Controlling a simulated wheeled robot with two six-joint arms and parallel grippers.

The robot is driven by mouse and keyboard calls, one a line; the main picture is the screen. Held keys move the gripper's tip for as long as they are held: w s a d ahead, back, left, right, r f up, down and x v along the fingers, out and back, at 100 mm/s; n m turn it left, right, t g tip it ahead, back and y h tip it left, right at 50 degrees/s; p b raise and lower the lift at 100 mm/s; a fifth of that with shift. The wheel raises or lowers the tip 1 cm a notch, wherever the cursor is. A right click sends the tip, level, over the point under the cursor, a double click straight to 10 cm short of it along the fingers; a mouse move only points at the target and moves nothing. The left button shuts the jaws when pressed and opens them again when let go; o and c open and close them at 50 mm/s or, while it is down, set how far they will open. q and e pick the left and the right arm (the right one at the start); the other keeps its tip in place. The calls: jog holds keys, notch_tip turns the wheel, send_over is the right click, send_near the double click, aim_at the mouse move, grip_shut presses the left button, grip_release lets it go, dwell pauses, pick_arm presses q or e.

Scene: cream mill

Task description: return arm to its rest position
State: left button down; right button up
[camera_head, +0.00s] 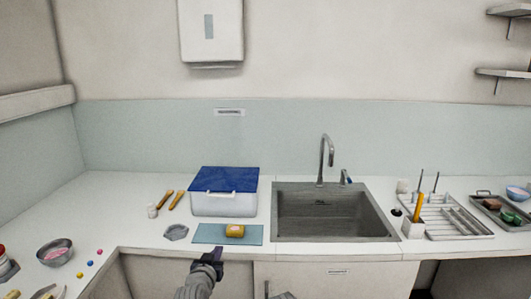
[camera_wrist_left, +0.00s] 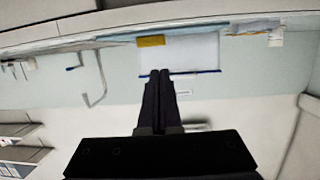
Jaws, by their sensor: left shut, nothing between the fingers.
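My left gripper (camera_head: 215,257) is at the front edge of the counter, just in front of a blue mat (camera_head: 204,236). It is shut and empty. In the left wrist view its fingers (camera_wrist_left: 161,76) are together, and the picture is upside down. My right gripper is not clearly in view; a small grey part shows at the bottom edge of the head view.
A clear box with a blue lid (camera_head: 224,180) stands behind the mat. A sink (camera_head: 334,215) with a tall faucet (camera_head: 325,155) is to the right, then a drying rack (camera_head: 460,220). A bowl (camera_head: 55,252) and small coloured balls are at left. Open floor space lies below right.

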pick_arm(q)
jog(key=s+d+f+m+g+p, duration=0.1)
jog(key=s+d+f+g+p, duration=0.2)
jog(key=s+d+f+g, duration=0.4)
jog(key=s+d+f+m+g+p, duration=0.2)
jog(key=s+d+f+g+p, duration=0.15)
jog(key=s, duration=0.45)
jog(key=s+a+r+g+y, duration=0.1)
jog(key=s+a+g+y, duration=0.1)
jog(key=s+g, duration=0.3)
jog(key=s, duration=0.4)
jog(key=shift+r+y+p, duration=0.15)
jog(key=shift+y+p, duration=0.25)
